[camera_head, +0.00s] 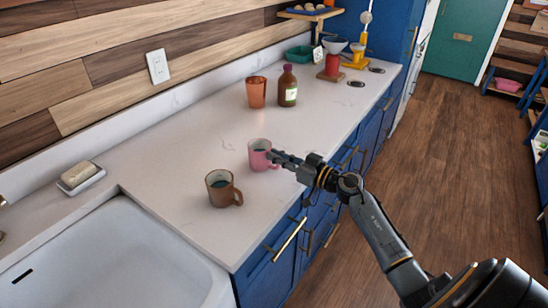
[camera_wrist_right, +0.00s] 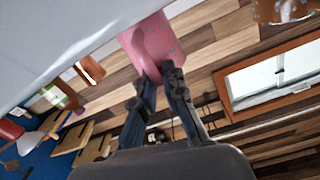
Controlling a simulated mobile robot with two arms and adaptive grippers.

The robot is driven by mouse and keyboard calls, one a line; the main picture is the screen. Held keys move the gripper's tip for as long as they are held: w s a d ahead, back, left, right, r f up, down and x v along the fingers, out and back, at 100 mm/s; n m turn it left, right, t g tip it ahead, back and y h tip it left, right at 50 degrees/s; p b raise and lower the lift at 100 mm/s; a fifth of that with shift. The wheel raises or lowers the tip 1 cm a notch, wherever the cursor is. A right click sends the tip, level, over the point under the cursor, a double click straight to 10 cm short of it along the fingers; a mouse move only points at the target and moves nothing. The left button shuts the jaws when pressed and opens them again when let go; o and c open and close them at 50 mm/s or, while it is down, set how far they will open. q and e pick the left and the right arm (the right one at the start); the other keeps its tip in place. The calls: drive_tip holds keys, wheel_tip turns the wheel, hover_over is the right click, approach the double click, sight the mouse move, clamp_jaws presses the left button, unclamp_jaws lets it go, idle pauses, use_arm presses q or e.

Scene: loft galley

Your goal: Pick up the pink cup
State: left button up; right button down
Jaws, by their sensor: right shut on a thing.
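The pink cup (camera_head: 258,152) is upright at the counter, near its front edge, with dark contents inside. My right gripper (camera_head: 279,157) reaches it from the right and is shut on its handle side. In the right wrist view the pink cup (camera_wrist_right: 150,38) is at the tips of the right gripper's fingers (camera_wrist_right: 158,88). I cannot tell whether the cup's base touches the counter. My left gripper is not in view.
A brown mug (camera_head: 220,189) stands left and nearer the sink (camera_head: 110,262). An orange cup (camera_head: 256,92) and a brown bottle (camera_head: 287,88) stand farther back. A soap dish (camera_head: 82,180) is by the wall. The counter around the pink cup is clear.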

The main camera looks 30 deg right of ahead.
drive_tip(key=shift+r+p, duration=0.35)
drive_tip(key=shift+r, duration=0.75)
drive_tip(key=s+a+r+p, duration=0.2)
drive_tip(key=s+r+p, duration=0.1)
drive_tip(key=s+r, duration=0.2)
drive_tip(key=s+a+r+p, duration=0.2)
drive_tip(key=s+r, duration=0.3)
drive_tip(key=s, duration=0.3)
drive_tip(key=shift+a+r+p, duration=0.35)
drive_tip(key=shift+r+p, duration=0.05)
drive_tip(key=shift+p, duration=0.2)
drive_tip(key=shift+s+a, duration=0.1)
idle(0.6)
